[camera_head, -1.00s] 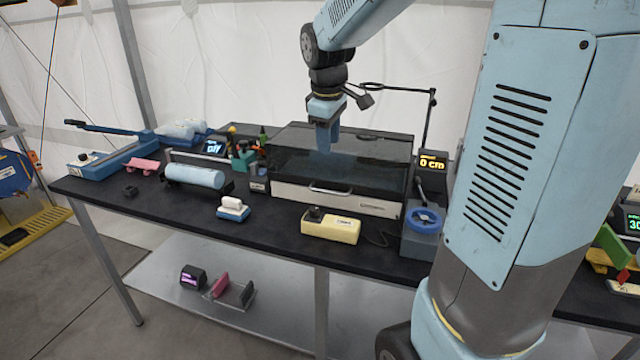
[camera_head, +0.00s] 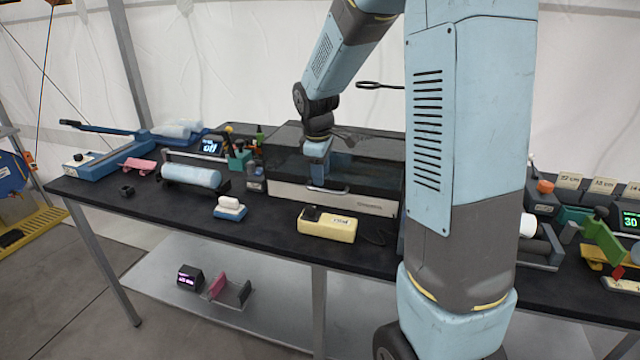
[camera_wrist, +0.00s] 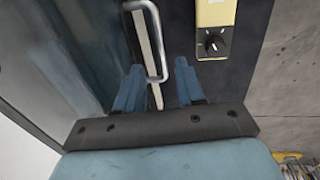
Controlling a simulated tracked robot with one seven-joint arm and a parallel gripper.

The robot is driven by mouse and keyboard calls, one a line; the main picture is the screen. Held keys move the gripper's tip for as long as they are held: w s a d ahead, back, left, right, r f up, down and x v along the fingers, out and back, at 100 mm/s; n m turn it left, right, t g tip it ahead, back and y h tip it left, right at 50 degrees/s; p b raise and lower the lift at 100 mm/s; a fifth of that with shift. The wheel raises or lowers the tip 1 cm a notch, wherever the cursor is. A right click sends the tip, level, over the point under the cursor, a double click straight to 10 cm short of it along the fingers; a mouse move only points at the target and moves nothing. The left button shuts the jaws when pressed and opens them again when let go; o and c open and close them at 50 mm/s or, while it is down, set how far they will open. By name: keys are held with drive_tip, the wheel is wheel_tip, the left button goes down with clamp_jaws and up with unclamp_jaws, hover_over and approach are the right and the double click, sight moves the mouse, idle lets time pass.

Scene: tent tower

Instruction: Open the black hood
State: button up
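The black hood (camera_head: 375,150) is the dark see-through lid of a box with a pale front panel, and looks closed on the table. Its metal handle (camera_head: 328,190) runs along the lower front. My gripper (camera_head: 318,178) points down at the hood's front, just above the handle. In the wrist view my gripper (camera_wrist: 157,88) is open, its two blue fingers apart. The handle (camera_wrist: 152,30) reaches into the gap between the fingers there. I cannot tell whether the fingers touch it. My arm hides the hood's right end in the head view.
A yellow box with a black knob (camera_head: 327,226) lies in front of the hood; it also shows in the wrist view (camera_wrist: 215,15). A small blue-and-white block (camera_head: 230,208) and a pale blue roll (camera_head: 192,175) stand to the left. Bare table lies between them.

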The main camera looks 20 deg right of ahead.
sight(321, 190)
drive_tip(key=shift+w+d+f, duration=0.15)
drive_tip(key=shift+w+f, duration=0.05)
drive_tip(key=shift+f, duration=0.9)
drive_tip(key=shift+w+d+f, duration=0.1)
drive_tip(key=shift+w+f, duration=0.05)
drive_tip(key=shift+f, duration=0.9)
drive_tip(key=shift+c, duration=0.5)
clamp_jaws()
drive_tip(key=shift+r, duration=0.1)
drive_tip(key=shift+a, duration=0.1)
